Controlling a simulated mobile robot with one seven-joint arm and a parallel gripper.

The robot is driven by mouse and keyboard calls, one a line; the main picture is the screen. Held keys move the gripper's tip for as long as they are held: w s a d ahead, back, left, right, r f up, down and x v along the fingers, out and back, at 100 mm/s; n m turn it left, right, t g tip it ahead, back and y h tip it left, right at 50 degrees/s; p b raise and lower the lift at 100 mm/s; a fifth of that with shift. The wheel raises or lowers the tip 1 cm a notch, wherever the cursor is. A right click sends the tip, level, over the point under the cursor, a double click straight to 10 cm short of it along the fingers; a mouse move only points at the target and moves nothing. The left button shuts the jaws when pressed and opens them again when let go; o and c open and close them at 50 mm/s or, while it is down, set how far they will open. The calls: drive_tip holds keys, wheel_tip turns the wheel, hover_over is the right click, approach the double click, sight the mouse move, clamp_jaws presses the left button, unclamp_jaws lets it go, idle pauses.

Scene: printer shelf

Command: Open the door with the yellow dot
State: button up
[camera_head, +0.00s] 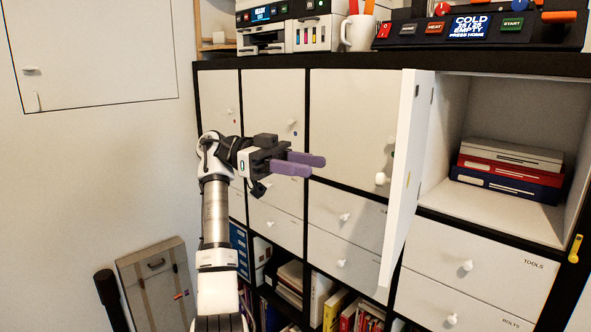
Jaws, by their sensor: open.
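A white cabinet door (405,200) at the right stands swung well out from its compartment, nearly edge-on to me. A small yellow mark (408,181) shows on it. A round white knob (381,179) sticks out to its left. The compartment behind it (510,110) is uncovered. My gripper (317,165) has purple fingers, spread apart and empty, pointing right in front of the closed doors. It is left of the knob and appears apart from it.
Closed doors with a red dot (235,121) and a blue dot (295,134) are left. Binders (508,170) lie in the open compartment. Drawers (468,275) and books (345,310) are below. Printers and a mug (358,32) stand on top. A case (155,285) leans at the wall.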

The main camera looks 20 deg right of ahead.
drive_tip(key=shift+v, duration=0.8)
